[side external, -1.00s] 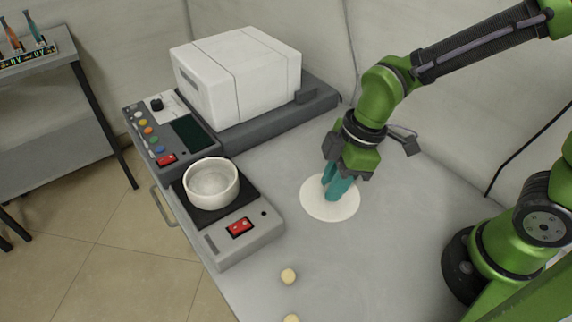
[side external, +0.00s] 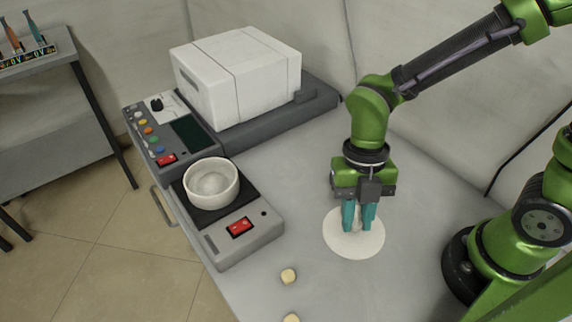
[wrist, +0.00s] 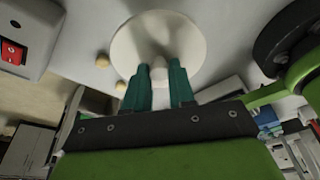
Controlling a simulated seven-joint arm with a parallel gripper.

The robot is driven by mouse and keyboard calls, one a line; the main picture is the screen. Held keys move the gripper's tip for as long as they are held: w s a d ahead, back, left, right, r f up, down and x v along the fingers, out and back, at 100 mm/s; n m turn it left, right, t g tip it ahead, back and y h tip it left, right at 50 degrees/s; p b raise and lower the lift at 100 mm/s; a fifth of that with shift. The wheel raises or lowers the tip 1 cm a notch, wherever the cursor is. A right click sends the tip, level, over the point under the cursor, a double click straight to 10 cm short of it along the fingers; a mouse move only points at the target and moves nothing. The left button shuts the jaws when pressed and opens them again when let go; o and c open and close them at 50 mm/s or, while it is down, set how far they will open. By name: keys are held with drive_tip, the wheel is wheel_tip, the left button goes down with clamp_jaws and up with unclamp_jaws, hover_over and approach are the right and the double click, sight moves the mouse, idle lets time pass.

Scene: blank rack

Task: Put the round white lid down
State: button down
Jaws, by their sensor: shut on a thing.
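The round white lid (side external: 341,246) is a flat disc under my gripper on the right half of the grey table. My gripper (side external: 358,225) points down with its teal fingers shut on the lid's small knob. In the wrist view the lid (wrist: 188,36) spreads beyond the fingertips, and the pale knob shows between the two fingers (wrist: 159,72). The lid looks level and close to the table; I cannot tell whether it touches it.
A white bowl (side external: 211,197) sits on a black plate of a grey device with a red switch (side external: 239,227), left of the lid. Two small pale pieces, the nearer-to-centre one (side external: 288,276), lie near the front edge. A white box-shaped machine (side external: 240,75) stands at the back.

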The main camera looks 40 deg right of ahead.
sight(350, 239)
wheel_tip(350, 239, down, 8)
drive_tip(key=shift+r, duration=0.25)
drive_tip(key=shift+f, duration=0.1)
drive_tip(key=c, duration=0.9)
unclamp_jaws()
drive_tip(key=shift+c, duration=0.2)
